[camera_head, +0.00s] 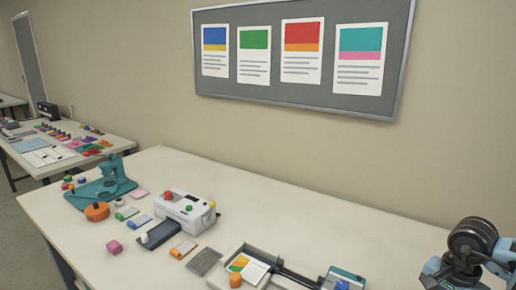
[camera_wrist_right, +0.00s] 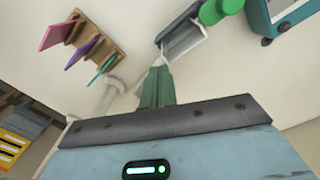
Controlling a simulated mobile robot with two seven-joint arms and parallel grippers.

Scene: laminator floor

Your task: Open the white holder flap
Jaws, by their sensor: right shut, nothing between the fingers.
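My right gripper (camera_wrist_right: 159,68) shows in the right wrist view with its green fingers together and nothing between them. Just beyond the fingertips is a pale holder (camera_wrist_right: 184,42) with a grey inside. A thin pale edge reaches from it down to the fingertips. I cannot tell whether this edge is the flap, or whether the fingers touch it. In the head view I cannot clearly make out the holder or its flap. My right arm shows at the lower right there, with its gripper out of frame. My left gripper is not in view.
In the wrist view, a green cylinder (camera_wrist_right: 218,10) adjoins the holder, a teal device (camera_wrist_right: 284,14) is at upper right, and a wooden rack (camera_wrist_right: 84,38) with coloured cards is at left. In the head view, a white machine (camera_head: 186,210) stands mid-table; the table's back right is clear.

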